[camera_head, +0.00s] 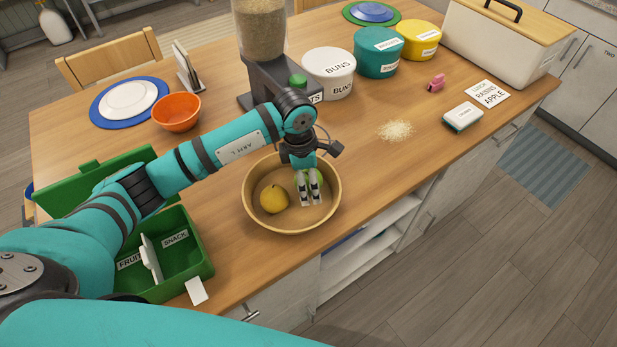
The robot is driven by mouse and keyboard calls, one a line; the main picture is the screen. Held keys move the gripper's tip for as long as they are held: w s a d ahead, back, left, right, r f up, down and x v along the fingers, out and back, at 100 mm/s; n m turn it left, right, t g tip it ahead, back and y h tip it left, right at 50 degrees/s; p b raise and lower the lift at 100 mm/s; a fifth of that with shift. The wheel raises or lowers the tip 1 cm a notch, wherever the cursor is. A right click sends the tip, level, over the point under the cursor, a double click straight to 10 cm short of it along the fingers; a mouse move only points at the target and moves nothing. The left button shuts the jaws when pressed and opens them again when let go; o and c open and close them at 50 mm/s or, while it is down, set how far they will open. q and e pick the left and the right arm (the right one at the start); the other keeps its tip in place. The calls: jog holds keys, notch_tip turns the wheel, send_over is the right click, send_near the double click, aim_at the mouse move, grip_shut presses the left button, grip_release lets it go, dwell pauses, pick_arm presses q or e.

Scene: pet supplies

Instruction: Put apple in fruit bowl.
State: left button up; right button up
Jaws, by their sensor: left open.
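The wooden fruit bowl (252,208) stands on the table at the front middle. A yellow fruit (274,199) lies in its left half. A green apple (318,177) lies in the bowl's right half, partly hidden behind my left gripper's fingers. My left gripper (311,203) points down into the bowl with its fingers open, close beside the green apple. I cannot tell whether the fingers touch the apple. My right gripper is not in view.
A green lunch box (190,236) with FRUIT and SNACK compartments is left of the bowl. An orange bowl (177,113), a grain dispenser (262,30) and a white BUNS tub (327,70) stand behind. Spilled grains (395,130) lie right. The table between bowl and grains is clear.

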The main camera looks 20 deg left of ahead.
pick_arm(q)
jog(key=r+p, duration=0.2)
jog(key=r, duration=0.2)
jog(key=a+r+p, duration=0.1)
jog(key=r+p, duration=0.1)
jog(key=r, duration=0.2)
jog(key=r+p, duration=0.1)
jog(key=r, duration=0.3)
jog(key=shift+s+a+p, duration=0.2)
jog(key=shift+s+p, duration=0.1)
jog(key=shift+p, duration=0.1)
jog(key=shift+f, duration=0.1)
